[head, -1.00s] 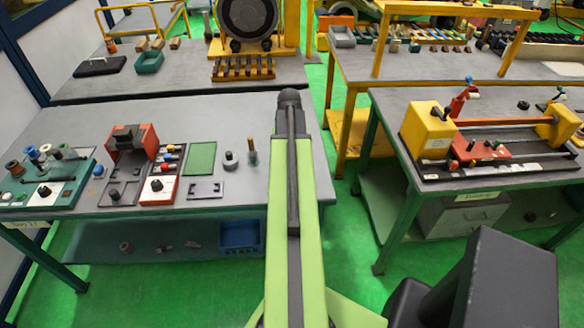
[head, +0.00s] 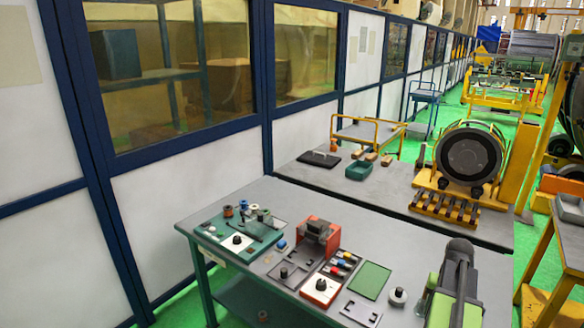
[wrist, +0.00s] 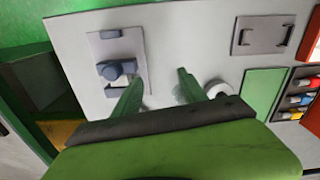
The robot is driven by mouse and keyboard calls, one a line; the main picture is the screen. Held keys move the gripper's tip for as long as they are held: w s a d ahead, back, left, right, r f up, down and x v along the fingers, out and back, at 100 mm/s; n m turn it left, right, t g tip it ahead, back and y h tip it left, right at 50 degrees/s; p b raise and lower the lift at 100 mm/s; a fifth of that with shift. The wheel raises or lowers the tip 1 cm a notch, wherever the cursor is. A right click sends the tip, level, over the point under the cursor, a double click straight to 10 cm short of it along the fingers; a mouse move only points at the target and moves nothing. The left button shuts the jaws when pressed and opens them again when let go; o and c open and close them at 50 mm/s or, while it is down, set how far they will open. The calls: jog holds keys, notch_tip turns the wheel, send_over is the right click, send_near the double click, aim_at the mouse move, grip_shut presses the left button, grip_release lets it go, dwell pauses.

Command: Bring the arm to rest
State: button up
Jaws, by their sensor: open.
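My arm (head: 455,285), green and black, reaches over the right end of the front workbench (head: 262,192) in the head view; its fingers are hidden there. In the wrist view my gripper (wrist: 160,92) shows two green fingers spread apart with only bare grey bench top between them. The left finger is in front of a grey plate with a dark blue knob (wrist: 117,70). The right finger overlaps a pale round piece (wrist: 217,88) in the picture. I cannot tell how high the fingers are above the bench.
The bench carries a green board with spools (head: 240,235), a red device (head: 318,235), a red-and-white knob box (head: 320,288) and a green pad (head: 370,280). Behind is a yellow-framed motor (head: 469,157). A white and blue wall (head: 190,190) stands left.

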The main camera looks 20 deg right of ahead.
jog(key=w+a+n, duration=0.3)
jog(key=w+a, duration=0.7)
jog(key=a, duration=0.3)
jog(key=w+a+n, duration=0.2)
jog(key=a+n, duration=0.4)
jog(key=a, duration=2.7)
jog(key=shift+w+a+f+b, duration=0.25)
jog(key=shift+w+f+b, duration=0.1)
jog(key=shift+w+f, duration=0.1)
